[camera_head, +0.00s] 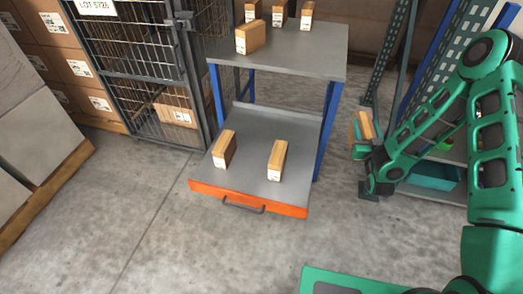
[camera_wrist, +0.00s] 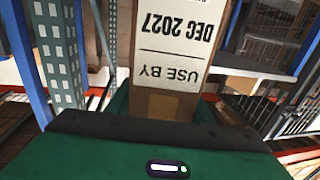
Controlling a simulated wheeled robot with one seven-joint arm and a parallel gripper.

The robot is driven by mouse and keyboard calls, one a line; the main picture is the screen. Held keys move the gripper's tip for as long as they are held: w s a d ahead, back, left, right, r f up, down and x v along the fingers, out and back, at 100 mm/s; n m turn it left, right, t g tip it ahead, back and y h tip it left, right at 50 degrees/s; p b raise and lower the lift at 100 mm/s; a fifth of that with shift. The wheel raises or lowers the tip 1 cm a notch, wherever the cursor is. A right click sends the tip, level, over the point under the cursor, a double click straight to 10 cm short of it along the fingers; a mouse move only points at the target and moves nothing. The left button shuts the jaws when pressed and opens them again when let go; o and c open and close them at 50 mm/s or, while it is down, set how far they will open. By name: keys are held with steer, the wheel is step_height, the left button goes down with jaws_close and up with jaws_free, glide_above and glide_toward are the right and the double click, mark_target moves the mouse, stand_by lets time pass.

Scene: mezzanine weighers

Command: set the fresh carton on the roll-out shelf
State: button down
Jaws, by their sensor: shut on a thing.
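My gripper (camera_head: 362,142) is shut on a tan carton (camera_head: 366,125), to the right of the shelf unit and clear of it. In the wrist view the held carton (camera_wrist: 180,60) fills the upper middle. Its white label reads "USE BY DEC 2027", upside down in that view. The roll-out shelf (camera_head: 250,180) is pulled out, with an orange front edge and a grey handle. Two tan cartons stand on it, one at the left (camera_head: 225,149) and one at the right (camera_head: 277,160). Their label dates are too small to read.
The unit's upper shelf (camera_head: 300,60) holds several cartons and overhangs the back of the roll-out shelf. A wire cage (camera_head: 135,55) stands at the left. A rack with a teal bin (camera_head: 432,175) is behind my arm. The roll-out shelf has bare room between and behind its cartons.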

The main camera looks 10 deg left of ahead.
steer(key=s+a+f+n+y, duration=0.1)
steer(key=a+f+y, duration=0.1)
steer(key=a, duration=0.8)
steer(key=a+f+n+y, duration=0.1)
steer(key=a+f+y, duration=0.1)
steer(key=a, duration=0.9)
step_height(320, 180, down, 18)
steer(key=shift+s+r+n+g, duration=0.15)
steer(key=shift+n+g, duration=0.15)
steer(key=shift+g, duration=0.1)
steer(key=c, duration=0.9)
jaws_free()
steer(key=v, duration=1.2)
steer(key=shift+a+r, duration=0.1)
